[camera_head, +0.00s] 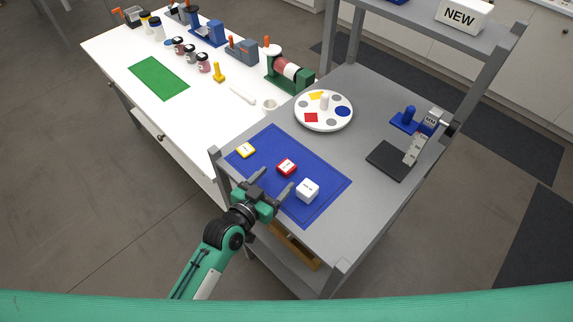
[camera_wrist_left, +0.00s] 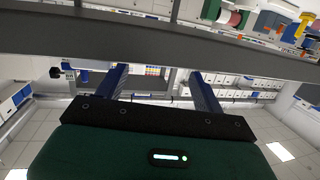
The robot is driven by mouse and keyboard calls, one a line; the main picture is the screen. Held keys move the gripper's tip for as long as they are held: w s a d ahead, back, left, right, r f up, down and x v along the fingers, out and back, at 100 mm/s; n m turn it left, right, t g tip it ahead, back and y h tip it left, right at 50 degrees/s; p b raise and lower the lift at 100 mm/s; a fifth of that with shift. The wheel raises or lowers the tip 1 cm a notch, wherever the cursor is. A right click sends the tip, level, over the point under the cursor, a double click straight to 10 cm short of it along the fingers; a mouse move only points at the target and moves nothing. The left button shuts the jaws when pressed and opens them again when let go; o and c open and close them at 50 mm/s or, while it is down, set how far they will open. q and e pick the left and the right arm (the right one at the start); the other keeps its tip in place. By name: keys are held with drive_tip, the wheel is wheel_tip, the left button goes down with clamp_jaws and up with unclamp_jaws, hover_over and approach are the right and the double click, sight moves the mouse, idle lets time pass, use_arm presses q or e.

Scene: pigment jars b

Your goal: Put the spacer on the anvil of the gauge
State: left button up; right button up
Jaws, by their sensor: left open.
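What looks like the gauge stands at the right of the grey bench, with a dark flat plate (camera_head: 390,161) and a grey upright (camera_head: 413,150). I cannot single out its anvil. My left gripper (camera_head: 272,181) is open and empty at the mat's near edge, its fingers toward the red block. Both fingers show in the left wrist view (camera_wrist_left: 158,80).
A round white palette (camera_head: 323,124) with coloured shapes lies behind the mat. A blue stand with a post (camera_head: 409,116) is beside the gauge. Grey corner posts (camera_head: 219,170) rise from the bench. A white table (camera_head: 140,99) holds jars and tools. Bare bench lies between mat and gauge.

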sight(283, 171)
use_arm(q)
drive_tip(key=shift+w+d+p, duration=0.2)
drive_tip(key=shift+w+p, duration=0.1)
drive_tip(key=shift+w, duration=0.1)
drive_tip(key=x, duration=0.1)
drive_tip(key=p+x, duration=0.1)
drive_tip(key=x, duration=0.2)
drive_tip(key=shift+w+a+f, duration=0.1)
drive_tip(key=shift+a+f, duration=0.2)
drive_tip(key=shift+f, duration=0.05)
drive_tip(key=shift+w+d+f+p, duration=0.1)
drive_tip(key=shift+w+d+p, duration=0.1)
drive_tip(key=shift+p, duration=0.1)
drive_tip(key=c, duration=1.3)
drive_tip(key=shift+o, duration=0.2)
